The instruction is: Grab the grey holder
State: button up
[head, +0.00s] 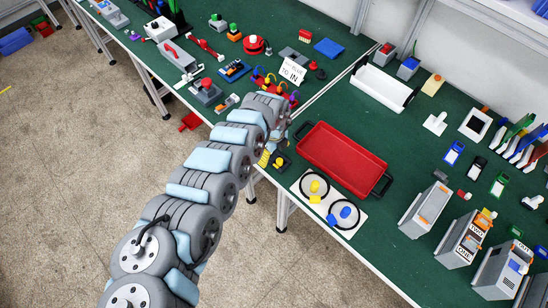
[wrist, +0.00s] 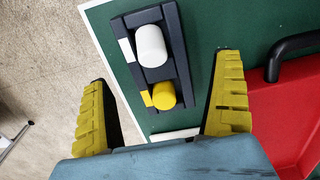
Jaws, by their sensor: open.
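A dark grey holder (wrist: 182,52) lies on the green table near its edge in the wrist view. It carries a white cylinder (wrist: 151,46) and a yellow cylinder (wrist: 163,95), with a white and a yellow tag at its left side. My gripper (wrist: 164,70) is open and empty, one yellow finger on each side of the holder in the picture. The left finger appears over the floor and the right over the table. I cannot tell the height gap. In the head view my gripper (head: 273,154) is at the table's front edge, with the holder (head: 283,164) partly hidden by it.
A red tray (head: 341,158) with black handles stands just right of the holder; it also shows in the wrist view (wrist: 290,110). A white board (head: 329,202) with two black rings lies in front of the tray. Several coloured parts stand behind my gripper.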

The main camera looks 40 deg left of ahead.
jog(key=shift+f, duration=1.2)
jog(key=c, duration=1.4)
jog(key=shift+o, duration=0.2)
jog(key=shift+r, duration=0.1)
jog(key=shift+r, duration=0.7)
jog(key=r, duration=0.3)
jog(key=shift+s, duration=0.35)
jog(key=s+d+r+p, duration=0.6)
jog(key=s+p, duration=0.5)
jog(key=p, duration=0.5)
notch_tip(320, 180, up, 3)
jog(key=shift+s+d+f+p, duration=0.2)
jog(key=shift+s+p, duration=0.15)
jog(key=shift+s, duration=0.05)
